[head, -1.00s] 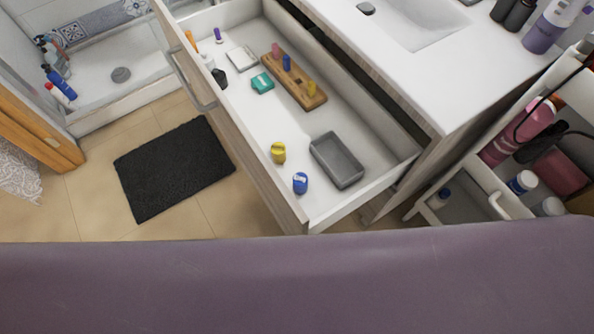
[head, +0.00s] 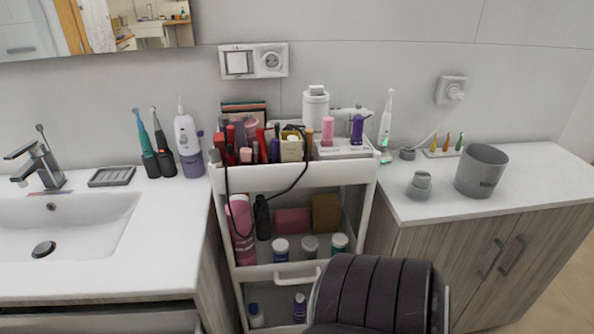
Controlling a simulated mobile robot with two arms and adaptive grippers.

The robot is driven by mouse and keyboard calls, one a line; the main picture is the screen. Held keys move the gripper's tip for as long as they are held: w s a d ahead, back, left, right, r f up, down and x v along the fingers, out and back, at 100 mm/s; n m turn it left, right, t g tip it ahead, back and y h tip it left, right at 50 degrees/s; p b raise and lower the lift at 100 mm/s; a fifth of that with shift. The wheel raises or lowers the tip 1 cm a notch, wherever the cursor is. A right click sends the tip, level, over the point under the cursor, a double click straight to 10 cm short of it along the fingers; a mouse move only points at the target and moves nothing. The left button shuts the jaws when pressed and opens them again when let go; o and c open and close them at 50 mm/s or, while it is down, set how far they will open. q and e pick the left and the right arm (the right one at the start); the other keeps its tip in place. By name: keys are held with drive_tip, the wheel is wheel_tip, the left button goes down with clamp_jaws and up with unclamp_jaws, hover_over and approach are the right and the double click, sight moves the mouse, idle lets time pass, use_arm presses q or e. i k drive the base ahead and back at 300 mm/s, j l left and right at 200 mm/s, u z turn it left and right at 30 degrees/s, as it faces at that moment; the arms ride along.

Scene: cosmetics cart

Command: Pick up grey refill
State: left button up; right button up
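A small grey object (head: 419,185), wider at its base and narrower on top, stands on the right counter, left of a grey cup (head: 481,170); it may be the grey refill. A jar with a grey lid (head: 310,246) also stands in the middle shelf of the cart, between two other lidded jars, so I cannot tell for sure which is meant. A dark ribbed part of mine covers the bottom of the view, right of centre. Neither gripper can be seen.
The white cart (head: 290,178) stands between the sink counter (head: 130,255) and the right counter (head: 550,180). Its top is crowded with cosmetics, and a black cable hangs over its front. An electric toothbrush (head: 386,125) stands behind the grey object. The right counter's front is clear.

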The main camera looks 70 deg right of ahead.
sight(421, 179)
drive_tip(key=k+l+z, duration=0.2)
drive_tip(key=k+z, duration=0.15)
drive_tip(key=k, duration=0.25)
drive_tip(key=z, duration=2.15)
drive_tip(key=i+j+z, duration=0.1)
drive_tip(key=i, duration=0.2)
